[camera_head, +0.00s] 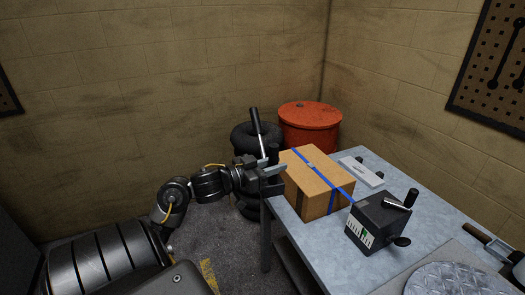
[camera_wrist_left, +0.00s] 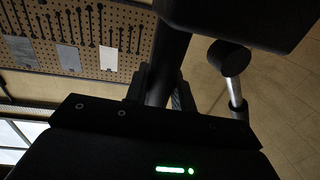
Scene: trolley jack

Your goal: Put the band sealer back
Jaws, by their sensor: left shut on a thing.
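My left gripper (camera_head: 268,178) is shut on the band sealer (camera_head: 257,125), a tool with a black grip on a silver rod that points up. It is held just left of the cardboard box (camera_head: 316,180), at the table's left edge. I cannot tell whether it touches the box. The wrist view shows a black knob on a silver rod (camera_wrist_left: 235,90) and a dark shaft (camera_wrist_left: 168,65) close to the camera; the jaw tips are mostly hidden in the dark. A blue strap (camera_head: 345,190) runs over the box. My right gripper is not in view.
The metal table (camera_head: 430,205) also bears a black device with a crank and scale (camera_head: 378,220), a pale flat block (camera_head: 362,171) and a round patterned plate (camera_head: 460,280). A red drum (camera_head: 310,122) and stacked black tyres (camera_head: 246,137) stand behind. Pegboards hang on the walls.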

